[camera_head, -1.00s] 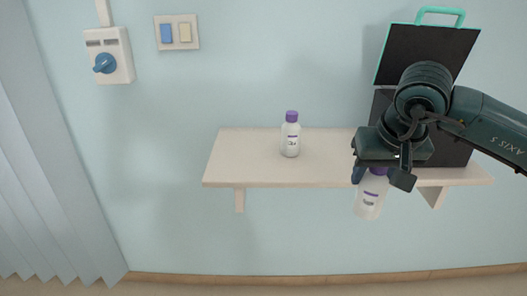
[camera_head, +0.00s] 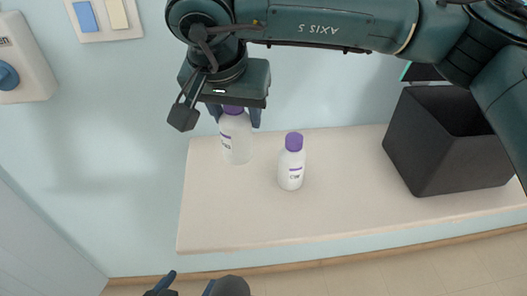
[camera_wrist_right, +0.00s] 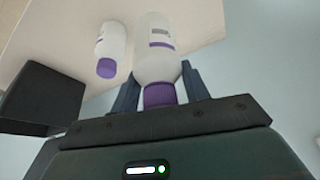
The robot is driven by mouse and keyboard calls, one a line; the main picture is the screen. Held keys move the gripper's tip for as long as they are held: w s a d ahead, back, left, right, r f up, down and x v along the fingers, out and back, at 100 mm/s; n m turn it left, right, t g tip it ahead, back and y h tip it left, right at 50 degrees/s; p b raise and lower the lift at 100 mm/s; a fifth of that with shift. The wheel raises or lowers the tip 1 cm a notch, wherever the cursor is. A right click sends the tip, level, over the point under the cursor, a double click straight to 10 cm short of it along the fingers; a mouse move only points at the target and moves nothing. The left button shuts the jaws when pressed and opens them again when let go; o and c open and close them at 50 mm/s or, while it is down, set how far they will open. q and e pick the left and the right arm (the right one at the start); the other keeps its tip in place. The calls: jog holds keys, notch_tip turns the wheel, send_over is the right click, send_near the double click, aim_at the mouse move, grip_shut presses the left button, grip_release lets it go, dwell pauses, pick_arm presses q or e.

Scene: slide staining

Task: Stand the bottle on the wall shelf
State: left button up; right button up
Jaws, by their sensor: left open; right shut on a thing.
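My right gripper (camera_head: 236,114) is shut on a white bottle (camera_head: 237,142) with a purple cap, gripping it near the cap. The bottle hangs nearly upright, cap up, over the left part of the wall shelf (camera_head: 225,215). I cannot tell whether its base touches the shelf. The held bottle also shows in the right wrist view (camera_wrist_right: 157,62), between the fingers. A second white bottle (camera_head: 291,168) with a purple cap stands on the shelf, right of the held one and apart from it. My left gripper (camera_head: 188,287) is open at the bottom edge of the head view, below the shelf.
A black open box (camera_head: 440,150) stands on the shelf at the right. A switch plate (camera_head: 103,16) and a blue rotary switch (camera_head: 10,75) are on the wall at the upper left. The shelf's front left is clear.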

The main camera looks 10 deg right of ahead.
aim_at(240, 156)
jog(key=f, duration=0.4)
jog(key=shift+s+f, duration=0.25)
jog(key=shift+s, duration=0.05)
notch_tip(240, 156, down, 4)
jog(key=shift+r+p, duration=0.25)
jog(key=shift+p, duration=0.2)
jog(key=shift+w+f, duration=0.1)
jog(key=shift+f, duration=0.35)
pick_arm(q)
jog(key=shift+s+a+r, duration=0.15)
jog(key=shift+s+r, duration=0.1)
pick_arm(e)
jog(key=shift+f+b, duration=0.25)
jog(key=shift+b, duration=0.1)
pick_arm(q)
jog(key=shift+f, duration=0.1)
pick_arm(e)
jog(key=o, duration=1.1)
jog(key=shift+r, duration=0.1)
jog(key=shift+c, duration=0.2)
